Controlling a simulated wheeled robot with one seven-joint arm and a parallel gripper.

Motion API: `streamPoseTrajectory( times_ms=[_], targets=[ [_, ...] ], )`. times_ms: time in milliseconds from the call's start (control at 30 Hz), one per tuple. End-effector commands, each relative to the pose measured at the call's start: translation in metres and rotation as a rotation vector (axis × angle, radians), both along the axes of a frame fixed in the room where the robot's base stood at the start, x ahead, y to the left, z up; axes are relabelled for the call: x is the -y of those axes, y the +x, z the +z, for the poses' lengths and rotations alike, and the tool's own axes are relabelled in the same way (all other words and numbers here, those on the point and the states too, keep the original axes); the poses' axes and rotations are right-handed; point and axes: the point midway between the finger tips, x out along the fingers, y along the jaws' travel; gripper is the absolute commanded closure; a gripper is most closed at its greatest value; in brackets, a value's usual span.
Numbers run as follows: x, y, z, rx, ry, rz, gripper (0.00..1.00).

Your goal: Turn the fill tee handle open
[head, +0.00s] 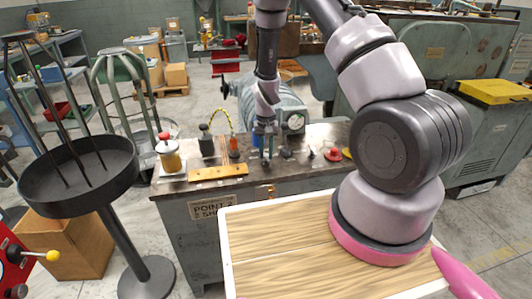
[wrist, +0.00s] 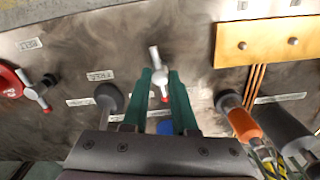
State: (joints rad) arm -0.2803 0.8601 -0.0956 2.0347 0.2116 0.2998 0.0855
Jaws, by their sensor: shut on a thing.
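My gripper (head: 266,150) points down at the bench top in the head view. In the wrist view its two green fingers (wrist: 160,78) stand on either side of a silver tee handle (wrist: 155,58) with a red tip, and are shut on it. The handle's bar lies nearly lengthwise between the fingers, slightly tilted. The handle's stem is hidden, and in the head view my gripper hides most of it. The small label plates around it are too blurred to read surely, so I cannot confirm that this is the fill handle.
In the wrist view, a second tee handle (wrist: 36,92) and a red disc (wrist: 10,80) lie left, a dark round knob (wrist: 109,97) sits close left, and an orange-collared fitting (wrist: 240,122) stands right. A yellow bar (wrist: 262,44) lies upper right. A pressure gauge (head: 295,122) stands behind the bench.

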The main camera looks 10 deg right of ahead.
Motion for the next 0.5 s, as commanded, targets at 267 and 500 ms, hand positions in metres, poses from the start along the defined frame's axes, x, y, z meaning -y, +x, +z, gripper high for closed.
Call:
streamPoseTrajectory(
  times_ms=[267, 500],
  targets=[
    [-0.0001, 0.0002, 0.0003, 0.001, 0.0, -0.262, 1.0],
    [-0.0001, 0.0, 0.0003, 0.001, 0.0, -0.488, 1.0]
  ],
)
